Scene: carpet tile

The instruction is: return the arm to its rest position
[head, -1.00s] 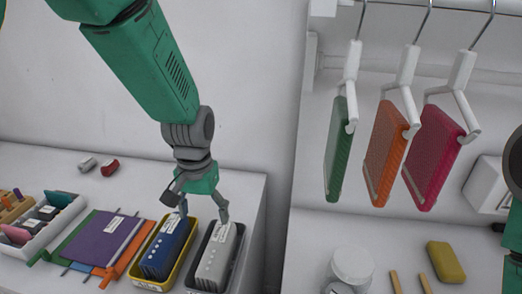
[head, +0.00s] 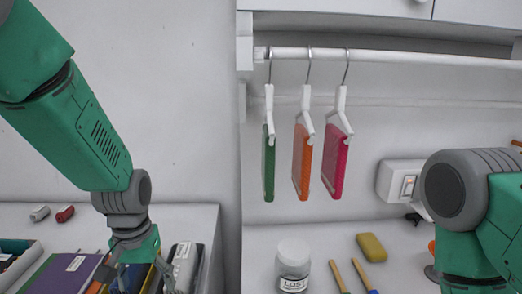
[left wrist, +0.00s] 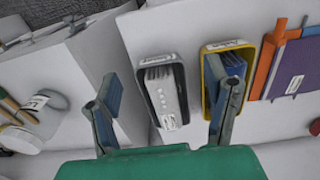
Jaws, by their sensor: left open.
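My left arm, green with grey joints, comes in from the upper left in the head view. Its left gripper (head: 140,277) is low in the picture, partly cut by the bottom edge, open and empty. In the left wrist view the two fingers of the left gripper (left wrist: 168,95) stand wide apart. Beyond them are a grey-white block in a black bin (left wrist: 160,88) and a blue block in a yellow bin (left wrist: 228,70); neither is gripped. My right arm (head: 460,200) shows at the right of the head view; its gripper is out of frame.
Green (head: 269,162), orange (head: 302,160) and pink (head: 335,160) pieces hang from a rail (head: 400,58). Below are a white jar (head: 293,265), a yellow sponge (head: 371,247) and two wooden-tipped tools. A purple folder (head: 70,272) lies at the left. A gap separates the two counters.

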